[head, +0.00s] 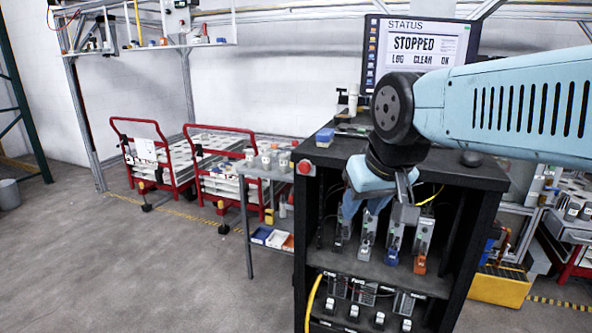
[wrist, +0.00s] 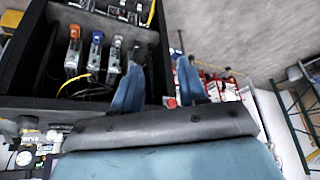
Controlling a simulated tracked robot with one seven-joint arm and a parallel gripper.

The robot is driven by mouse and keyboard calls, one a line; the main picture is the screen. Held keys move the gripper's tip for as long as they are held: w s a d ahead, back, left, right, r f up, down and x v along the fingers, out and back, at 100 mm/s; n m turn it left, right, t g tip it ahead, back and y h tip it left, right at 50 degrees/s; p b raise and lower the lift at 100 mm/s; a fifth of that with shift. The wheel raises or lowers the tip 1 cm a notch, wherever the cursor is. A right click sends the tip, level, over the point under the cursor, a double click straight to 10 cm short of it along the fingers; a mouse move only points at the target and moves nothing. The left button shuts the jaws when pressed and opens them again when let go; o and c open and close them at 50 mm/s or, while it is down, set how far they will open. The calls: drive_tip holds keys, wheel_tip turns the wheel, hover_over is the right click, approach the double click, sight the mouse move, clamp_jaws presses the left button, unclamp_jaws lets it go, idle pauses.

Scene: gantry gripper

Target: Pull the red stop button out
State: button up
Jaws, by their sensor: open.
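The red stop button (head: 304,167) sits on a small grey box at the upper left front corner of the black cabinet (head: 455,180). In the wrist view the red button (wrist: 171,102) shows small, low between my fingers and just above the dark gripper body, which may hide part of it. My gripper (head: 363,208) hangs in front of the cabinet's open upper shelf, right of the button and apart from it. Its two blue fingers are spread and empty; they also show in the wrist view (wrist: 160,65).
Several breaker-like modules (head: 393,240) stand on the cabinet shelf behind my gripper. A yellow cable (head: 314,300) hangs at the cabinet's left edge. A monitor (head: 420,45) above reads STOPPED. A grey side table (head: 262,172) and red carts (head: 150,160) stand left; the floor at front left is clear.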

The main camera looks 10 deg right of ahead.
drive_tip(key=shift+o, duration=0.3)
drive_tip(key=shift+o, duration=1.6)
drive_tip(key=shift+w+d+f, duration=0.1)
drive_tip(key=shift+d+f, duration=0.1)
drive_tip(key=shift+f, duration=0.15)
drive_tip(key=shift+o, duration=0.4)
drive_tip(key=w+d+f+n+g+h, duration=0.3)
drive_tip(key=w+d+f+n+h, duration=0.1)
drive_tip(key=f+h, duration=0.1)
drive_tip(key=shift+d+n, duration=0.3)
drive_tip(key=n+t+h, duration=0.6)
drive_tip(key=n+t, duration=0.6)
drive_tip(key=n, duration=0.6)
approach(304, 168)
drive_tip(key=shift+m, duration=0.3)
drive_tip(key=x, duration=0.8)
drive_tip(key=shift+w+d, duration=0.15)
drive_tip(key=shift+w, duration=0.05)
drive_tip(key=shift+c, duration=0.2)
